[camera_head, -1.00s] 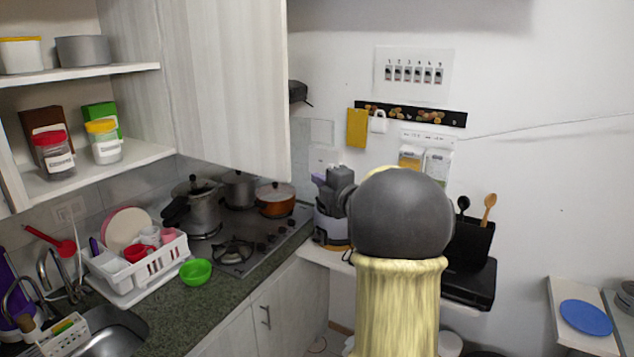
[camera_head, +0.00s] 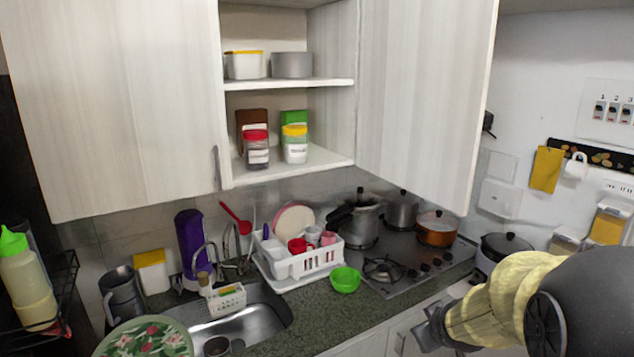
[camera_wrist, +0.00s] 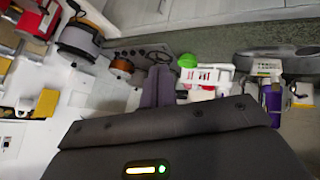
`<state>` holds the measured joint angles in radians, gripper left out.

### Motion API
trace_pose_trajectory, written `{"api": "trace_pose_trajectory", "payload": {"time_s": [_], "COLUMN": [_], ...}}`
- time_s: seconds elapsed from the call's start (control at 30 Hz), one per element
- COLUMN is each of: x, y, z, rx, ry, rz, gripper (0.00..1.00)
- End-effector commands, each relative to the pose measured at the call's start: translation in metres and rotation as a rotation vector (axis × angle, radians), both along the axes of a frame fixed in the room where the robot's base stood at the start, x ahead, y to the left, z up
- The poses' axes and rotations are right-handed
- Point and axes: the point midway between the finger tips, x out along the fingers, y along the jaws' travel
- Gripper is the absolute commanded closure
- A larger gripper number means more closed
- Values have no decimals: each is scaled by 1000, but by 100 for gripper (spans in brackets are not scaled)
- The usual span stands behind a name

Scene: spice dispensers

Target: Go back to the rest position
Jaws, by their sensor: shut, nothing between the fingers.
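My gripper (camera_wrist: 158,86) shows in the wrist view as two grey fingers close together, with nothing between them. In the head view my gripper (camera_head: 428,328) is low on the right, in front of the counter below the stove, partly behind my own arm. A jar with a red lid (camera_head: 256,150) and a jar with a yellow lid (camera_head: 294,145) stand side by side on the lower shelf of the open cabinet. My gripper is well apart from both jars.
The open cabinet door (camera_head: 425,90) hangs above the stove (camera_head: 395,270). A white dish rack (camera_head: 305,265), a green bowl (camera_head: 345,280) and the sink (camera_head: 255,315) line the counter. An orange pot (camera_head: 436,232) sits on the stove. The space before the counter's middle looks clear.

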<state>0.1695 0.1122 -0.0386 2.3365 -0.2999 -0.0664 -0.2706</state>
Motion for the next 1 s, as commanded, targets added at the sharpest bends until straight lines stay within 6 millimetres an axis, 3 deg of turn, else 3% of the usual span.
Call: {"api": "trace_pose_trajectory", "payload": {"time_s": [0.03, 0.2, 0.33, 0.47, 1.0], "x": [-23, -102, -143, -155, -154], "y": [18, 64, 84, 90, 89], "z": [-14, -51, -65, -68, -68], "rx": [62, 231, 295, 312, 310], "ry": [74, 325, 447, 487, 482], "rz": [-43, -210, -292, -320, -316], "gripper": [100, 100, 100, 100, 100]}}
